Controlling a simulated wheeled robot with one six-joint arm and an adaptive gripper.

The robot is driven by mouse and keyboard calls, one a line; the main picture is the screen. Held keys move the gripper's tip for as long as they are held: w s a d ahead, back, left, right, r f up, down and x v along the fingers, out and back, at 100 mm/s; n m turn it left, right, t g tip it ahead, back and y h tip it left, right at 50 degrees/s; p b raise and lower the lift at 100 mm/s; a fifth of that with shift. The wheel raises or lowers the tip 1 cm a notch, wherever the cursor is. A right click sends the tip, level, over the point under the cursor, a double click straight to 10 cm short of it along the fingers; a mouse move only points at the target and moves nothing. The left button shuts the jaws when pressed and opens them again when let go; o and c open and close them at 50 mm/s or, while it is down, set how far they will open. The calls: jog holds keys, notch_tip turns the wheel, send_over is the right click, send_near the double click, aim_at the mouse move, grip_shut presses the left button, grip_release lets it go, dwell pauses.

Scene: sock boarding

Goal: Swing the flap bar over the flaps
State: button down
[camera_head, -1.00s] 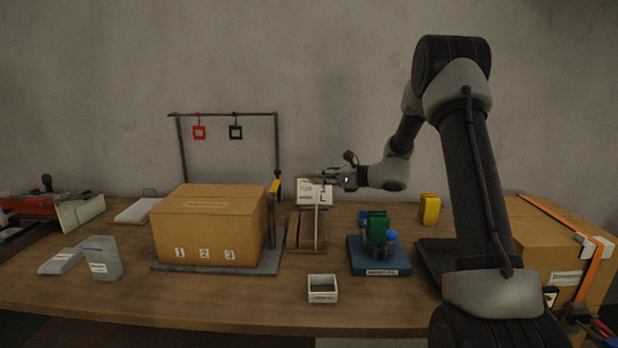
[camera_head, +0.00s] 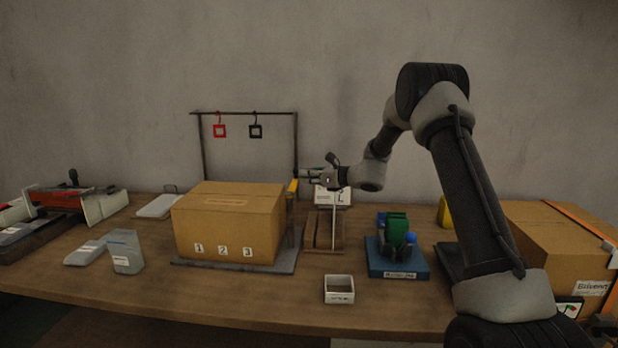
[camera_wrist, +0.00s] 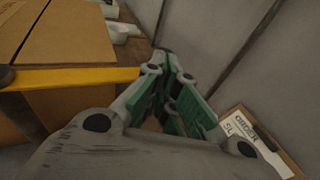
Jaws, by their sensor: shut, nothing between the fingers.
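The cardboard box (camera_head: 228,222) stands on a grey base plate (camera_head: 240,266), its top flaps lying flat. A seam between the flaps shows in the wrist view (camera_wrist: 62,32). The yellow flap bar (camera_head: 293,186) is at the box's back right corner by the dark upright post. In the wrist view the yellow bar (camera_wrist: 85,78) runs sideways from the left edge to beside my fingers. My gripper (camera_head: 305,174) is shut and empty, just right of the post. Its green-padded fingers (camera_wrist: 172,72) are at the bar's end; I cannot tell whether they touch it.
A dark frame (camera_head: 245,113) with a red and a black hanging tag rises behind the box. A wooden rack with a card (camera_head: 333,196) stands right of it. A white tray (camera_head: 339,290) and a blue stand (camera_head: 398,262) are farther right.

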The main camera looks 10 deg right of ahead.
jog(key=w+a+n+g+y, duration=0.2)
jog(key=a+n+g+y, duration=0.1)
jog(key=a, duration=0.6)
jog(key=shift+w+n+g, duration=0.15)
jog(key=shift+n+g, duration=0.65)
jog(key=shift+g, duration=0.4)
jog(key=s+d+r, duration=0.1)
jog(key=d+r, duration=0.1)
jog(key=d, duration=1.1)
jog(key=shift+s+d+r, duration=0.2)
jog(key=shift+s+d, duration=0.15)
jog(key=shift+r, duration=0.1)
